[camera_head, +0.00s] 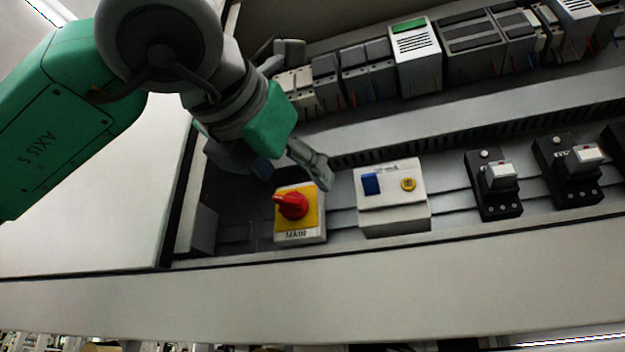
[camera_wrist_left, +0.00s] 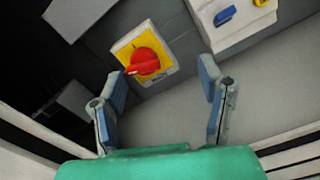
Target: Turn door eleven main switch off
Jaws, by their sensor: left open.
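The main switch is a red rotary knob (camera_head: 291,205) on a yellow plate (camera_head: 312,216) in a light housing, low at the left of the open cabinet. Its label is at the lower edge and reads roughly as "MAIN". In the left wrist view the red knob (camera_wrist_left: 143,62) lies ahead of the fingers, left of the middle. My left gripper (camera_wrist_left: 163,95) is open, with its blue-padded fingers apart and nothing between them. In the head view my left gripper (camera_head: 318,172) is just above and right of the switch, apart from the knob. My right gripper is not in view.
A white box with a blue rocker and yellow button (camera_head: 393,197) stands right of the switch. Black breakers (camera_head: 492,185) follow further right. A row of modules (camera_head: 415,50) runs behind a grey duct. The cabinet's front edge (camera_head: 400,285) runs along below.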

